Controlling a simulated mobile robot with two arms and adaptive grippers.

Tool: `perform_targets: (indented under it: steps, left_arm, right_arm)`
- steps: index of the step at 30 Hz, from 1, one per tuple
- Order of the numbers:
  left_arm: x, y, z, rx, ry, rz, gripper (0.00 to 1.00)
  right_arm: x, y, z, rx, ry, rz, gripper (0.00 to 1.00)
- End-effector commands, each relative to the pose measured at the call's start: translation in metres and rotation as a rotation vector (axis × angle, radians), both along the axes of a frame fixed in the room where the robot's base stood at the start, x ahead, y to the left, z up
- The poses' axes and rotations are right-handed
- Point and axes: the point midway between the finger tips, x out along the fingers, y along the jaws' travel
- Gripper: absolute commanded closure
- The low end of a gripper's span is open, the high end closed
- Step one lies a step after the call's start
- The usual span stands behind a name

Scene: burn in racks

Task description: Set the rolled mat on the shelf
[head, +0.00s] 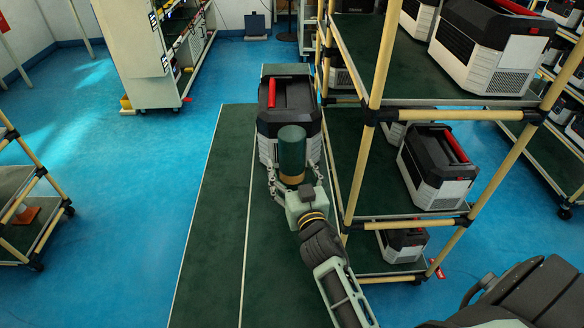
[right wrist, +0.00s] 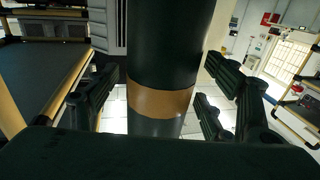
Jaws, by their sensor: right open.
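The rolled mat (head: 291,150) is a dark green upright cylinder with a tan band near its lower part. It stands in front of a black and white case with a red handle. My right gripper (head: 293,175) is open, with its fingers on either side of the mat. In the right wrist view the mat (right wrist: 170,45) rises between the spread fingers (right wrist: 163,100), with gaps visible on both sides. The mat's lower end is hidden by the gripper in the head view. The shelf rack (head: 352,185) with beige poles and green decks is just right. My left gripper is not in view.
The black and white case (head: 285,105) is close behind the mat. More cases (head: 437,170) sit on the rack's decks. A rack pole stands close to the right of my right gripper. Blue floor (head: 130,220) lies open at the left.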

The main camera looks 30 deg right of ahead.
Motion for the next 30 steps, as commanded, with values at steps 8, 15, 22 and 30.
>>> perform_targets:
  steps: [8,15,22,30]
  left_arm:
    - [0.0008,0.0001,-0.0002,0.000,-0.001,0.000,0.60]
    - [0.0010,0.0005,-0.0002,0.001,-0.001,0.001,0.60]
    - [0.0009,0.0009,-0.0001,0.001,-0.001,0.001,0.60]
    - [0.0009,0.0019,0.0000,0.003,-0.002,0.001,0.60]
  right_arm:
    - [-0.0003,0.0001,-0.0003,0.000,0.000,0.000,0.35]
    - [-0.0003,0.0003,-0.0003,0.000,0.000,0.000,0.56]
    - [-0.0004,0.0003,-0.0003,0.000,0.000,0.000,0.76]
    - [0.0001,0.0006,0.0024,-0.001,-0.005,0.001,0.96]
